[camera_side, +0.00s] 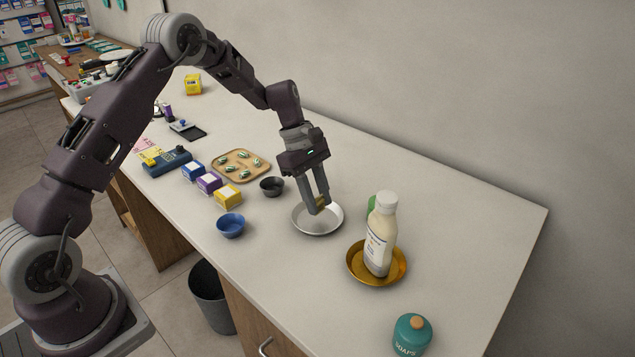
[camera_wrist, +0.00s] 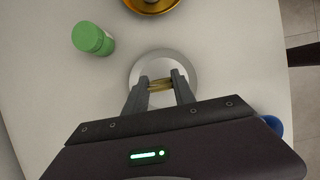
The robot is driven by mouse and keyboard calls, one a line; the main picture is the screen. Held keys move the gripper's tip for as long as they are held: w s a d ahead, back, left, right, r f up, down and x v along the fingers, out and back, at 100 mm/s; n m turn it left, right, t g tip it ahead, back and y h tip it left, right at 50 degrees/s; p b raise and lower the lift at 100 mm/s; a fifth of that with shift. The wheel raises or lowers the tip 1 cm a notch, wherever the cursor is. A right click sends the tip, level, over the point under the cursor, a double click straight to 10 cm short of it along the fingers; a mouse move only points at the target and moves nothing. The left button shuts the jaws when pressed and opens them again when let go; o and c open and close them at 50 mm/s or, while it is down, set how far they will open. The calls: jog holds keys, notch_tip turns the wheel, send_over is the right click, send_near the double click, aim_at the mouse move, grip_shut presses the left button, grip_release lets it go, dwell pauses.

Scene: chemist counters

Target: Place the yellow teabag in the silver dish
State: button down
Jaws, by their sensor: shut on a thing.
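The silver dish (camera_side: 317,229) is a shallow round dish on the white counter, and it also shows in the wrist view (camera_wrist: 139,70). My gripper (camera_side: 318,208) is over the dish, pointing down, with its fingers shut on a small yellow teabag (camera_side: 321,201). The teabag also shows between the fingertips in the wrist view (camera_wrist: 161,85), in front of the dish. I cannot tell exactly how far above the dish bottom it is. Part of the dish is hidden behind my fingers. A yellow box (camera_side: 229,195) stands with the boxes to the left.
A gold dish (camera_side: 361,277) holds a white bottle (camera_side: 381,237). A green container (camera_side: 371,204) stands behind the bottle. A dark bowl (camera_side: 272,186) and a blue bowl (camera_side: 231,226) are left of the silver dish. A teal soap jar (camera_side: 411,336) is at the front right. The back-right counter is clear.

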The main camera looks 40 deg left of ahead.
aim_at(317, 218)
jog(key=shift+f, duration=1.1)
jog(key=c, duration=0.9)
grip_release()
jog(key=shift+c, duration=0.2)
